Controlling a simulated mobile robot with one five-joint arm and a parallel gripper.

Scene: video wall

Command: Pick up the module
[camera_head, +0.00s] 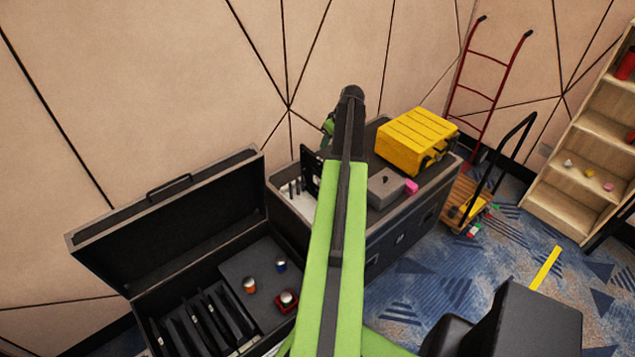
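Which thing is the module is not certain. Several thin dark panels (205,322) stand on edge in slots of the open black case (98,236) at the lower left. A flat black piece (311,172) stands upright just left of my green arm, above the pale slotted end of a dark cabinet. I cannot tell whether it is a panel or part of my gripper. My arm rises up the middle and folds over at its top, and it hides the fingertips from clear view. I cannot see whether the gripper holds anything.
The cabinet (385,235) carries a yellow case (415,140), a grey box (385,188) and a pink block (411,187). Small cans (287,301) sit in the case. A red hand truck (490,95), a trolley (467,207) and wooden shelves (570,170) stand right. Carpet (410,300) is partly clear.

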